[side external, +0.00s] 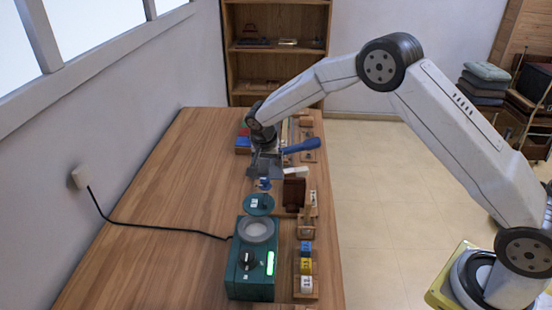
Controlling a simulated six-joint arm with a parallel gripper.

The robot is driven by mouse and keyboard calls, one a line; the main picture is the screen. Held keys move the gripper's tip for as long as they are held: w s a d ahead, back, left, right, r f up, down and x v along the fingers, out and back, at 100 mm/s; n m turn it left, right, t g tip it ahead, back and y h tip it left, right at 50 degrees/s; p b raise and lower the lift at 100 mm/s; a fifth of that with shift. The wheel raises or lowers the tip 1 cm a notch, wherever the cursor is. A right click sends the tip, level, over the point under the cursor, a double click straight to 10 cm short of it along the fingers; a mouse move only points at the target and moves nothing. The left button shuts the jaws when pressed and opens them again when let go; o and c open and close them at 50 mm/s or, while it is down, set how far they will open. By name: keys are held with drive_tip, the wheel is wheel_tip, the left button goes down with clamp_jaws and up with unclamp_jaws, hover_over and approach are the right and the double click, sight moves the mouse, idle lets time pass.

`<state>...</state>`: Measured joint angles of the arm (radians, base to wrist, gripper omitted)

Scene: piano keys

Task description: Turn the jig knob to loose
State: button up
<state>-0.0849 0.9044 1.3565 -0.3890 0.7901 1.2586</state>
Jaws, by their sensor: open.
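My gripper (265,172) is over the middle of the bench, pointing down, with its jaws open and apart. A small blue piece (264,184) shows just below it; I cannot tell whether they touch. To the right stands a wooden fixture with a dark red-brown block (293,194), which may be the jig. A white piece (299,173) lies behind it. I cannot make out for sure which part is the jig knob or how it is set. A blue handle (301,145) lies close to the right of my gripper.
A teal heater box (250,285) with a black dial, a green display and a grey pot (257,230) stands at the front, its cord running to the wall. A teal lid (258,204) is behind it. A rack of coloured blocks (306,268) is at right. The bench's left side (150,210) is clear.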

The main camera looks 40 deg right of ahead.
sight(265, 179)
drive_tip(key=w+f+m, duration=0.1)
drive_tip(key=w+f, duration=0.1)
drive_tip(key=w+f+m+h, duration=0.1)
drive_tip(key=w+m, duration=0.1)
drive_tip(key=shift+w+f, duration=0.25)
drive_tip(key=shift+f, duration=0.15)
drive_tip(key=shift+x, duration=3.85)
drive_tip(key=shift+d, duration=0.1)
clamp_jaws()
